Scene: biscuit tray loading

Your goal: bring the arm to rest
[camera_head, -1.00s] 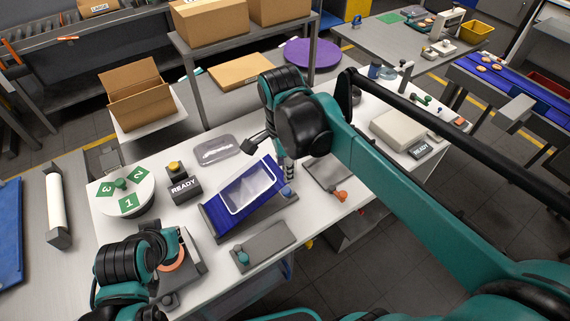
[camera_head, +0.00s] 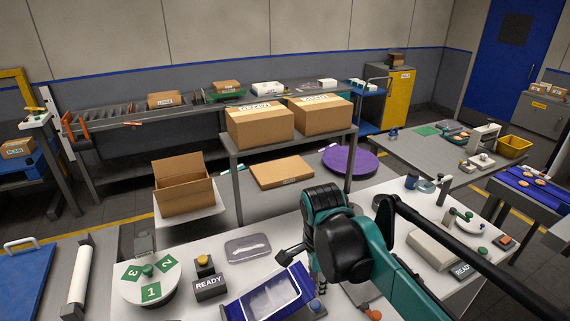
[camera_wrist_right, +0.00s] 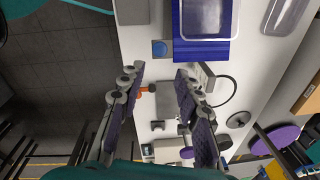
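My right arm reaches in from the lower right in the head view, over the white table (camera_head: 205,237). Its gripper (camera_head: 288,257) is beside the top of the tilted blue stand (camera_head: 301,282), which bears a clear tray (camera_head: 268,299). In the right wrist view the two fingers of my right gripper (camera_wrist_right: 160,76) are spread apart with nothing between them. The stand (camera_wrist_right: 198,52) and the tray (camera_wrist_right: 205,18) are beyond the fingertips there. My left gripper is outside the head view.
Around the arm are a READY sign (camera_head: 210,287), a numbered round turntable (camera_head: 128,291), an empty clear tray (camera_head: 247,245) and a beige box (camera_head: 432,246). An open carton (camera_head: 184,190) and a shelf with cartons (camera_head: 260,123) stand behind.

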